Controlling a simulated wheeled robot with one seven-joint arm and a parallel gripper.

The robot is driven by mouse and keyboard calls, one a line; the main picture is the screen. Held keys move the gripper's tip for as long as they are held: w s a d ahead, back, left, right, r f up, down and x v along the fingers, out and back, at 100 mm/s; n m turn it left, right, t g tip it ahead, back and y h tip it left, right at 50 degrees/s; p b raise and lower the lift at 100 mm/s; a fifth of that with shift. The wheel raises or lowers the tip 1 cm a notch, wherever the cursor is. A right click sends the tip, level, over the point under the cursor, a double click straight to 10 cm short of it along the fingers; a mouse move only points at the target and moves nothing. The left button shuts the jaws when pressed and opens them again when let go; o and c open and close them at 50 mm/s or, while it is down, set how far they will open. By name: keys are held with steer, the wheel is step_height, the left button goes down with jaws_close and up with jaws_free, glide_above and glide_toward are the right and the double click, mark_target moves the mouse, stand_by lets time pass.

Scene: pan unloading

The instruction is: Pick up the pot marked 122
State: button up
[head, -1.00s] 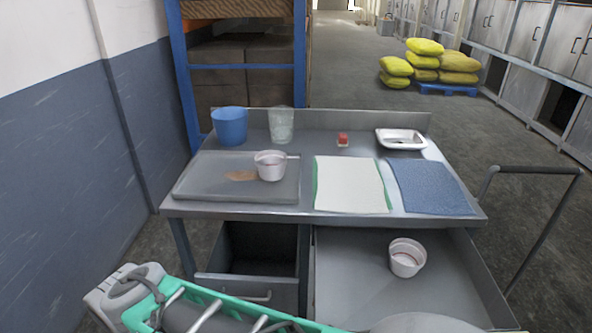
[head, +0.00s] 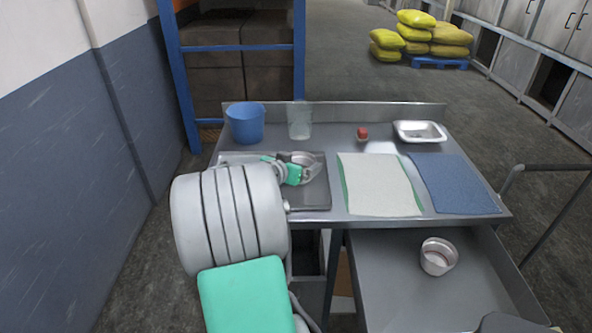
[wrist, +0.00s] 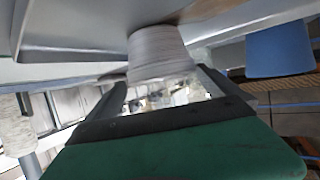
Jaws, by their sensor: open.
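A small white pot (head: 302,158) stands on the grey tray on the table, partly hidden by my gripper (head: 290,172) in the head view. In the wrist view, which looks upside down, the pot (wrist: 156,50) is just ahead of and between the fingers of my gripper (wrist: 162,84). The jaws are open, and I cannot tell whether they touch the pot. A second white pot (head: 438,257) stands on the lower grey cart at the right. No number can be read on either pot.
The tray (head: 315,195) lies partly under my arm.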

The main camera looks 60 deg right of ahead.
mark_target(305, 157)
steer(key=x, duration=0.3)
steer(key=p+x, duration=0.1)
steer(key=x, duration=0.1)
steer(key=shift+w+d+f, duration=0.1)
steer(key=shift+w+f, duration=0.1)
steer(key=shift+w, duration=0.15)
steer(key=shift+c, duration=0.2)
steer(key=c, duration=1.1)
steer(key=shift+r, duration=0.15)
